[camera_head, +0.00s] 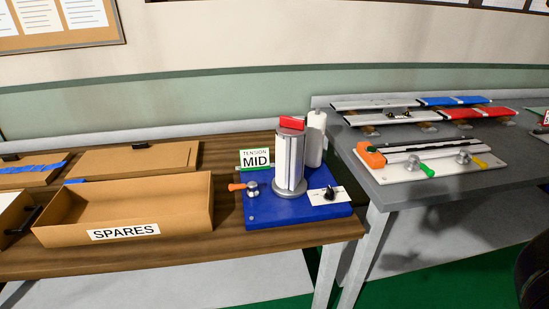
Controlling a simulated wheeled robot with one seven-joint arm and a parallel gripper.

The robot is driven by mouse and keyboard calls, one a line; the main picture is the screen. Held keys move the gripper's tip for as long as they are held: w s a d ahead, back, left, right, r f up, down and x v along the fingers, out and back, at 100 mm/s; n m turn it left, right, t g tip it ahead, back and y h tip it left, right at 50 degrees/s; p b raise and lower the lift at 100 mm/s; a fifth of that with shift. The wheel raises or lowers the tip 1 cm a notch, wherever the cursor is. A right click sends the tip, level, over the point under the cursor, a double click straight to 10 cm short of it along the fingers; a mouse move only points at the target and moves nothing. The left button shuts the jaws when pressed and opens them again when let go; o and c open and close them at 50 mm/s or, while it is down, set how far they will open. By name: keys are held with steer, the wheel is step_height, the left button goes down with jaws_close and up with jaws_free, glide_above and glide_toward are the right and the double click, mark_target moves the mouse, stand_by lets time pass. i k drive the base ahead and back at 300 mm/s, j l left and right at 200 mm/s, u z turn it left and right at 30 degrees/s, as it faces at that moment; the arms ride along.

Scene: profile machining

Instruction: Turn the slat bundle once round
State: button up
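The slat bundle (290,157) stands upright on a round grey turntable (290,191) on a blue base (262,216). It is grey-white with vertical lines, and a red piece (292,123) sits at its top. A white roll (317,138) stands just behind it to the right. A metal clamp with an orange handle (239,187) is at the left of the base. A white plate with a black knob (329,194) is at the right. My gripper is not in view, and nothing is seen touching the bundle.
The brown table (190,245) also bears an open cardboard box (75,236) labelled "SPARES" and shut boxes (145,158) behind it. A grey table (405,195) at right holds a white clamping fixture (480,172) and red and blue slats (445,113). A dark shape cuts the lower right edge.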

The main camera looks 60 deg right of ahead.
mark_target(287, 183)
steer(key=k+l+u, duration=0.15)
steer(key=l, duration=0.2)
steer(key=k+l+u, duration=0.15)
steer(key=l, duration=0.25)
steer(key=k+l+u, duration=0.15)
steer(key=l, duration=0.2)
steer(key=k+l+u, duration=0.15)
steer(key=l, duration=0.15)
steer(key=i, duration=0.05)
